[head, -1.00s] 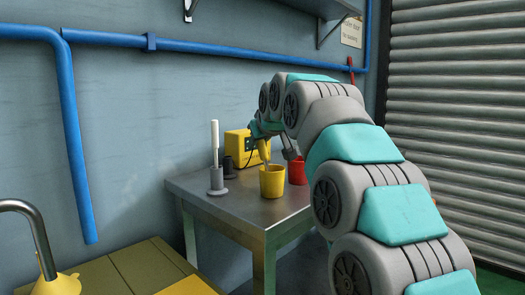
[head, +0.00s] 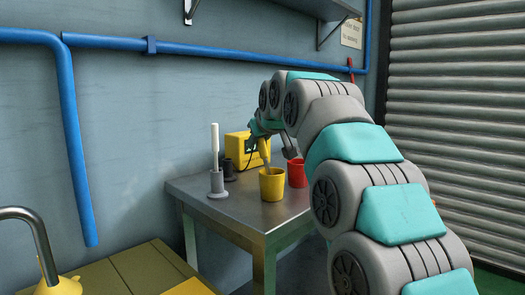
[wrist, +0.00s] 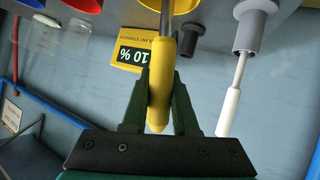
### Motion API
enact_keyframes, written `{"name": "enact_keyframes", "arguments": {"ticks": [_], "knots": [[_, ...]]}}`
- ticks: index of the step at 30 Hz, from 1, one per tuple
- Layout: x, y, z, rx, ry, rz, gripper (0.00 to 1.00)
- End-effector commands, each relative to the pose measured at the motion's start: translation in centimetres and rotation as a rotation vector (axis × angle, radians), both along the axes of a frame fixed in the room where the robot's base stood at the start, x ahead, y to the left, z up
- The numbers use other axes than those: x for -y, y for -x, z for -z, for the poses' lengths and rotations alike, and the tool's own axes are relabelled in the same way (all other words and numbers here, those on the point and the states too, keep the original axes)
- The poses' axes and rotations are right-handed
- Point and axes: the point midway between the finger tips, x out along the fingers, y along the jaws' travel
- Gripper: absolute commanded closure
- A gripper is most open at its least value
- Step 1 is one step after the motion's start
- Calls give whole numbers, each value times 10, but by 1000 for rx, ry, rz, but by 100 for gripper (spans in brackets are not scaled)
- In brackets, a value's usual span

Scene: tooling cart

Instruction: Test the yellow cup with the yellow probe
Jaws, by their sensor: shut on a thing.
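My gripper (wrist: 160,95) is shut on the yellow probe (wrist: 161,70), holding it by its yellow handle. The probe's grey metal rod points down toward the yellow cup (head: 271,186) on the metal table. The yellow probe (head: 265,153) shows just above the cup's mouth in the head view. The rod's end is hidden at the cup's rim, so I cannot tell how deep it is or whether it touches anything inside. In the wrist view the yellow cup (wrist: 184,4) is cut off at the top edge. My gripper (head: 257,134) is small and partly hidden in the head view.
A red cup (head: 297,176) stands right of the yellow cup. A grey holder (head: 217,187) with a white probe (head: 214,147) stands left, near a dark holder (head: 228,170). A yellow box (head: 238,144) is behind. Clear glass vessels (wrist: 36,35) show in the wrist view.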

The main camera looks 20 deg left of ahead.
Motion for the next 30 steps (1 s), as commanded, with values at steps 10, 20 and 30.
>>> {"name": "enact_keyframes", "arguments": {"ticks": [10,20,30], "knots": [[0,-1,-29,0,0,1,100],[0,0,-54,2,-1,1,100],[0,0,-79,2,0,0,100]]}}
